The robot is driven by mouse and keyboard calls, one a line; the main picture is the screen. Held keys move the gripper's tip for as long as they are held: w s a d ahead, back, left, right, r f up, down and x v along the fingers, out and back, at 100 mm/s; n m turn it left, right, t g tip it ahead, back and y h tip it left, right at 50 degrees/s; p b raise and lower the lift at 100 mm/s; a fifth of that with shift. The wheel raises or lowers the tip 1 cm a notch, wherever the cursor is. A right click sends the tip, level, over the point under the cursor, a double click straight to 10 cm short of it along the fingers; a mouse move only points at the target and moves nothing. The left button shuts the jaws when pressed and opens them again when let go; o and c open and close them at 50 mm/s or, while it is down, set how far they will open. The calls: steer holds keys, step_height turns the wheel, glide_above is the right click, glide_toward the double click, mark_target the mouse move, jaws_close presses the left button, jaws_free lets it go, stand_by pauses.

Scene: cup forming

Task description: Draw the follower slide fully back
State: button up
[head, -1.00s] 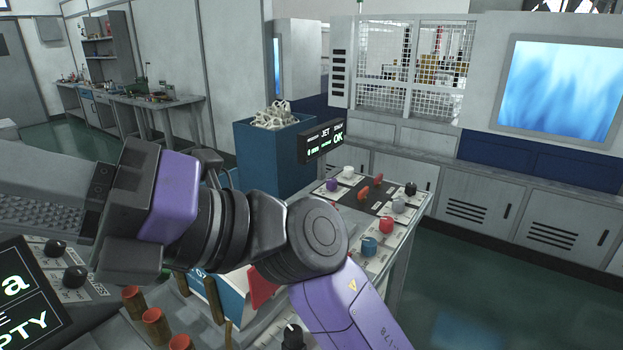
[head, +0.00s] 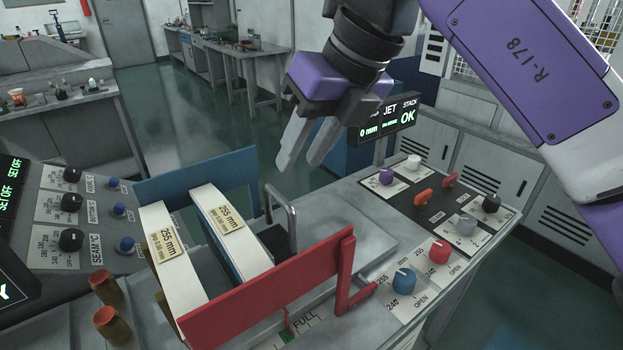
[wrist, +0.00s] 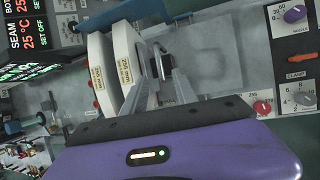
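A dark block with an upright metal loop handle (head: 281,215), which looks like the follower slide, sits on the grey bed just right of the white stacks. The handle also shows in the wrist view (wrist: 159,62). Two white stacks labelled 255 mm, a left one (head: 172,262) and a right one (head: 229,228), stand between a blue rail (head: 197,179) and a red rail (head: 270,290). My gripper (head: 300,162) is open and empty, pointing down above and behind the handle in the head view. In the wrist view its fingers spread toward the handle, apart from it as far as I can tell.
A knob panel (head: 440,210) with red and blue knobs lies to the right. A small display (head: 385,120) reading JET and OK stands behind it. Brown-topped posts (head: 106,287) stand at front left. The grey bed (head: 345,245) right of the handle is clear.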

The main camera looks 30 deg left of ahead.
mark_target(283, 198)
steer(key=shift+d+p+x, duration=0.15)
steer(key=shift+x, duration=1.8)
steer(key=shift+d+p+x, duration=0.15)
steer(key=shift+x, duration=1.75)
steer(key=shift+s+f, duration=0.15)
steer(key=shift+s, duration=0.05)
jaws_close()
